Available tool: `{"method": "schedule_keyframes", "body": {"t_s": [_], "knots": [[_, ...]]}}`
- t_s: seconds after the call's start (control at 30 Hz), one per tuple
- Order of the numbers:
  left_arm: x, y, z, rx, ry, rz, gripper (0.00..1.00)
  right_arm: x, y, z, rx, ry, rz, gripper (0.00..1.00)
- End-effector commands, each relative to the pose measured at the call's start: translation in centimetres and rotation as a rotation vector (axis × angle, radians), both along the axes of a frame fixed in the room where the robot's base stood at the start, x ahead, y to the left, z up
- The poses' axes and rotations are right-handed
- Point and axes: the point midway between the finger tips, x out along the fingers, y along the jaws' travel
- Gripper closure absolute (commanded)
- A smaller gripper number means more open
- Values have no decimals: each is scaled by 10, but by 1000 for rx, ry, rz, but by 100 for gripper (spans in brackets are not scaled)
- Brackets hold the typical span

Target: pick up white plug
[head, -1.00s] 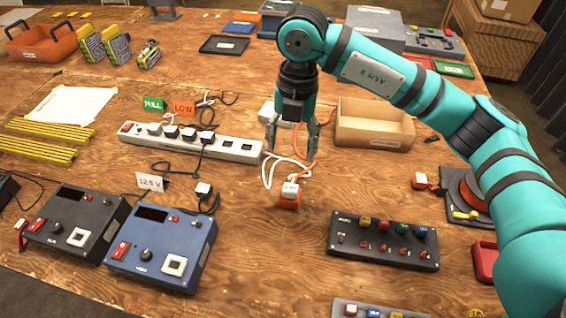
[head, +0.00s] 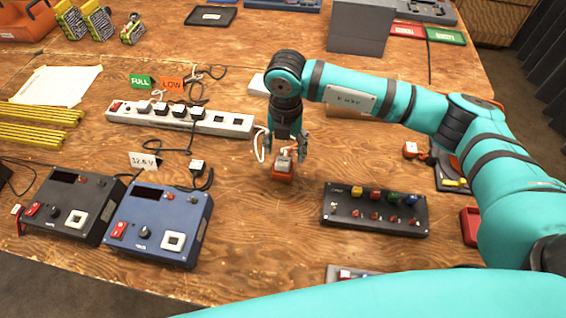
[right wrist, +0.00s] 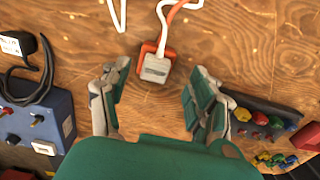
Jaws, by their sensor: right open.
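A white plug (head: 284,163) with an orange lower part or orange piece under it is on the wooden table, right of the power strip. In the right wrist view the white plug (right wrist: 156,69) is near the top middle, with a white cable and an orange cable running up from it. I cannot tell how the white and orange parts join. My right gripper (head: 287,147) points down over the plug, open and empty. In the right wrist view its fingers (right wrist: 158,84) stand apart, one to each side below the plug. My left gripper is out of view.
The power strip (head: 233,123) with several plugs lies to the left. A black panel with coloured knobs (head: 345,215) is to the right, and a blue charger (head: 150,247) and a dark charger (head: 60,229) are front left. Bare table lies around the plug.

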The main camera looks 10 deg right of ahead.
Motion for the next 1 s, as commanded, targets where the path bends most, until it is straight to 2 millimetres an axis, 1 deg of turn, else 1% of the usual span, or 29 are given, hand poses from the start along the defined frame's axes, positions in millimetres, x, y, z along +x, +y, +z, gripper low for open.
{"method": "schedule_keyframes", "body": {"t_s": [0.1, 0.23, 0.33, 0.53, 0.57, 1.0], "knots": [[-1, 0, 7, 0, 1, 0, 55, 1, 3, -18, -2, 5, 0, 38], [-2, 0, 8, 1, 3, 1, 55, 2, 3, -36, 0, 3, -1, 38], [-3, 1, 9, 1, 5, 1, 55, 2, 3, -41, 1, 2, 0, 38], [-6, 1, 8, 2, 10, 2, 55, 2, 3, -42, 1, 1, 1, 38], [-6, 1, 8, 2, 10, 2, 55, 2, 3, -42, 1, 1, 1, 41], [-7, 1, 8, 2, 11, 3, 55, 2, 3, -42, 1, 1, 0, 99]]}}
